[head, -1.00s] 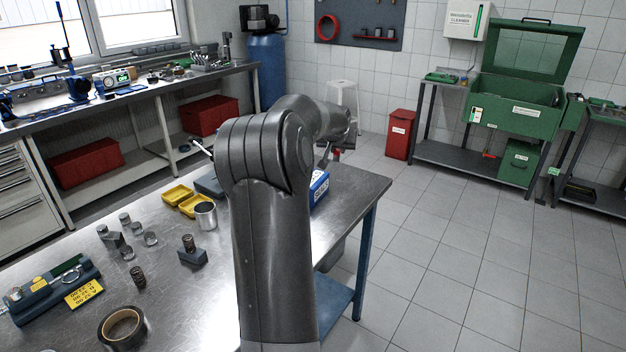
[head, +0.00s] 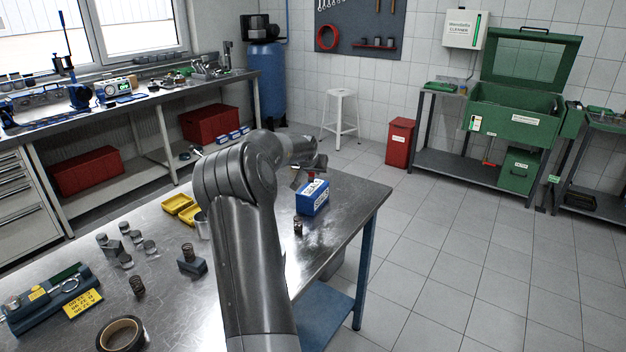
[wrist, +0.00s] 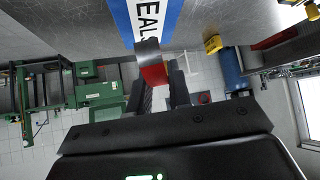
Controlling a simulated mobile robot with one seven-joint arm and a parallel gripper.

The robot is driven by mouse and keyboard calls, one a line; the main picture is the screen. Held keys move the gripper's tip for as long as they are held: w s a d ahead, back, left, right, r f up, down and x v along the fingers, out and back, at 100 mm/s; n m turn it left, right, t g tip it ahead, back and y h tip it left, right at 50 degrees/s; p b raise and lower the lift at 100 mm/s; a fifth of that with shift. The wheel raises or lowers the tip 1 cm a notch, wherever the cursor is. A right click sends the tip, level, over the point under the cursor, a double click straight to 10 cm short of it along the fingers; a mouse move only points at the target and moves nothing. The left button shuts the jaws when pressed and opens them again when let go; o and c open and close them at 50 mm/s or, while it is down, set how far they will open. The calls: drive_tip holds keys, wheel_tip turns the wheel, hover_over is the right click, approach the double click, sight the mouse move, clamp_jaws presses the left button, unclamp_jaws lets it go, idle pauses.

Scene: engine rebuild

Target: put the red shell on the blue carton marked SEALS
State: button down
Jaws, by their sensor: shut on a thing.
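The blue carton (head: 313,203) with a white label stands on the far right part of the steel table. In the wrist view the carton (wrist: 120,18) is at the top edge, its label partly cut off. My gripper (wrist: 160,80) is shut on the red shell (wrist: 154,76), which shows red with a grey curved face. The shell's grey end overlaps the carton's edge in the wrist view; I cannot tell whether they touch. In the head view my gripper (head: 309,168) is just above the carton, and the shell is tiny and mostly hidden there.
A small spring (head: 298,228) stands in front of the carton. Yellow trays (head: 178,204) and several metal parts lie left of my arm, with a tape roll (head: 121,335) at the front. The table's right edge (head: 372,215) is close to the carton.

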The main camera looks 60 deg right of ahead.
drive_tip(key=shift+f, duration=1.65)
drive_tip(key=shift+f, duration=0.15)
drive_tip(key=c, duration=1.3)
unclamp_jaws()
